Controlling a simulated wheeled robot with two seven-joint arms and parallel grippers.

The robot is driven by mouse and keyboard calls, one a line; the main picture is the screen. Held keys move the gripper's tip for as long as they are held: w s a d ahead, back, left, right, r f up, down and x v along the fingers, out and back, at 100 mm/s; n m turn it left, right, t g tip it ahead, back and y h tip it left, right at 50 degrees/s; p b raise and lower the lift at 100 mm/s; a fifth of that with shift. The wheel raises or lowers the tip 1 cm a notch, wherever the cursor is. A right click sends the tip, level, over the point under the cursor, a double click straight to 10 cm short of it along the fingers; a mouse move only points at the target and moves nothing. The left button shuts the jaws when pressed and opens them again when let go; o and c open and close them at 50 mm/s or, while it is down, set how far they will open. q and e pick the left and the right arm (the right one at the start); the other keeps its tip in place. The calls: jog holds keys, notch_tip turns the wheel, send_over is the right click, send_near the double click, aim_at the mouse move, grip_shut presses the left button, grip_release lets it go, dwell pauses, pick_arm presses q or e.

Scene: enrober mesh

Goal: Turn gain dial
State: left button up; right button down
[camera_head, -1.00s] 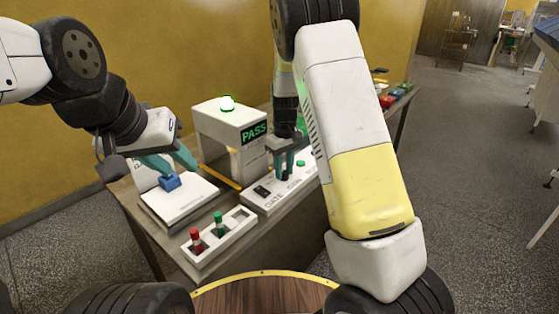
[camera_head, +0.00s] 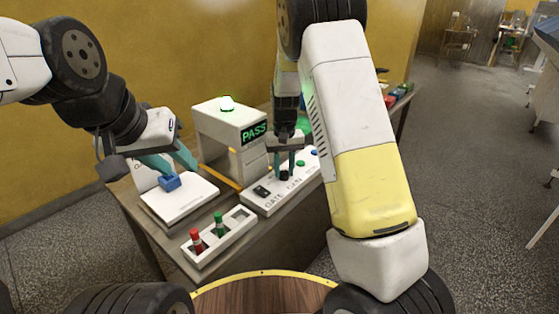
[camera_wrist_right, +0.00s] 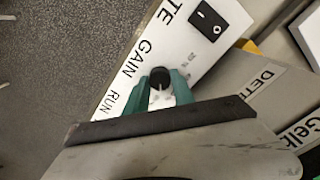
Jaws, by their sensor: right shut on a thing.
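The gain dial is a black knob (camera_wrist_right: 160,78) beside the word GAIN on a white control panel (camera_wrist_right: 212,50); it also shows in the head view (camera_head: 284,175). My right gripper (camera_wrist_right: 161,88) is shut on the dial, with one teal finger on each side of it. In the head view my right gripper (camera_head: 288,167) reaches down onto the panel. My left gripper (camera_head: 177,170) has its teal fingers around a blue block (camera_head: 170,182) on a white plate (camera_head: 180,206) at the left; I cannot tell if they grip it.
A white arch (camera_head: 230,128) with a lit green lamp and a green PASS display stands behind the panel. A black rocker switch (camera_wrist_right: 208,22) is near the dial. A white rack (camera_head: 220,240) holds a red and a green vial in front.

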aim_at(284, 172)
jog(key=shift+m, duration=1.2)
jog(key=c, duration=1.1)
grip_release()
jog(key=shift+r, duration=0.1)
notch_tip(284, 172, up, 7)
jog(key=shift+r, duration=0.35)
